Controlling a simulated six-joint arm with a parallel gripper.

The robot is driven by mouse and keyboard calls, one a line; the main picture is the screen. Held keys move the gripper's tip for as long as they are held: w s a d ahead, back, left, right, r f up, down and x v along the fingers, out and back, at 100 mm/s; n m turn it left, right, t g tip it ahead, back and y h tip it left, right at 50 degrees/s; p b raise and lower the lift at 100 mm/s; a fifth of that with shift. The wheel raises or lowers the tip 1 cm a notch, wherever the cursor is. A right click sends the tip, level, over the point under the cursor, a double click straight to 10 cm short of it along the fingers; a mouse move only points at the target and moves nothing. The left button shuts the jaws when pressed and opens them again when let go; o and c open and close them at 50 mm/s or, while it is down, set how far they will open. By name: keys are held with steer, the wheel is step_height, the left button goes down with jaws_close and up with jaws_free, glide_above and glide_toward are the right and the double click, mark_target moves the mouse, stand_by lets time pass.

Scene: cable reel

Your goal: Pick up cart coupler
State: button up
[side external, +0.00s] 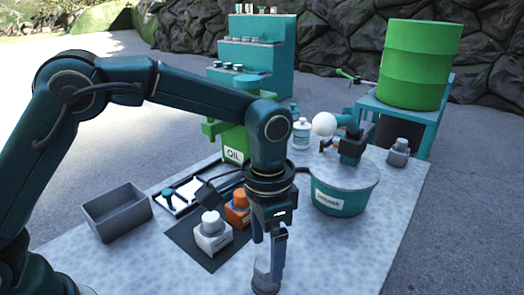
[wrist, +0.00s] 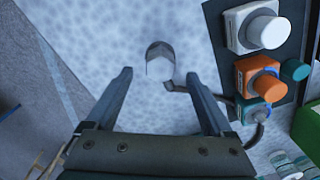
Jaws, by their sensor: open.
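A small grey piece with a rounded end, which I take to be the cart coupler (side external: 263,276), stands on the pale speckled table near its front. In the wrist view the coupler (wrist: 160,56) shows a dark curved edge and a pale face, ahead of the gap between my fingertips. My gripper (side external: 268,248) points down at it, fingers spread. In the wrist view my open gripper (wrist: 159,79) has nothing between its fingers. A finger partly hides the coupler in the side view. I cannot tell how high the fingertips are above the table.
A dark mat (side external: 183,237) holds white (side external: 212,230) and orange (side external: 238,207) knobbed blocks, right of my gripper in the wrist view. A grey bin (side external: 117,212) stands at left, a teal round tub (side external: 340,199) at right. A green oil can (side external: 232,139) stands behind.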

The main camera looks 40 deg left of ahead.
mark_target(266, 263)
steer(key=shift+f, duration=2.15)
jaws_close()
steer(key=shift+r, duration=0.1)
steer(key=shift+r, duration=0.5)
step_height(266, 263, up, 3)
steer(key=shift+w+f, duration=0.1)
steer(key=shift+f, duration=0.05)
steer(key=a+r, duration=1.1)
steer(key=r, duration=0.1)
steer(key=shift+a, duration=0.35)
